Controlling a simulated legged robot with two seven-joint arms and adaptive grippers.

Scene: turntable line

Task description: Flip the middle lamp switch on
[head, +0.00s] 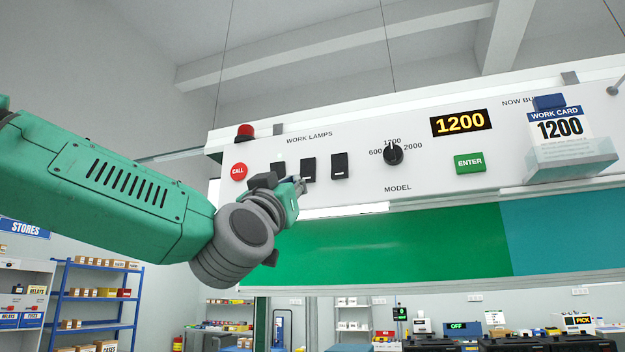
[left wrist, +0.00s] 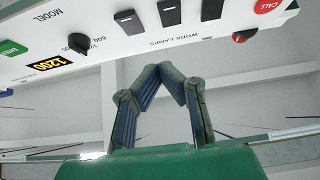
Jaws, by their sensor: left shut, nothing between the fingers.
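Three black rocker switches sit in a row under the label WORK LAMPS on the white panel. The middle switch (head: 308,169) shows just above and right of my left gripper (head: 300,185); it also shows at the top of the left wrist view (left wrist: 170,12). The right switch (head: 339,166) is clear, while the left switch (head: 278,169) is partly hidden by my gripper. My left gripper is shut and empty, its fingertips (left wrist: 160,72) meeting in the left wrist view, apart from the switches there. I cannot tell which way the middle rocker is tilted. My right gripper is not in view.
The panel (head: 375,178) also carries a red CALL button (head: 239,171), a red beacon (head: 245,131), a MODEL knob (head: 393,154), a 1200 display (head: 460,122), a green ENTER button (head: 469,163) and a work card holder (head: 572,155). A green board (head: 390,245) lies below.

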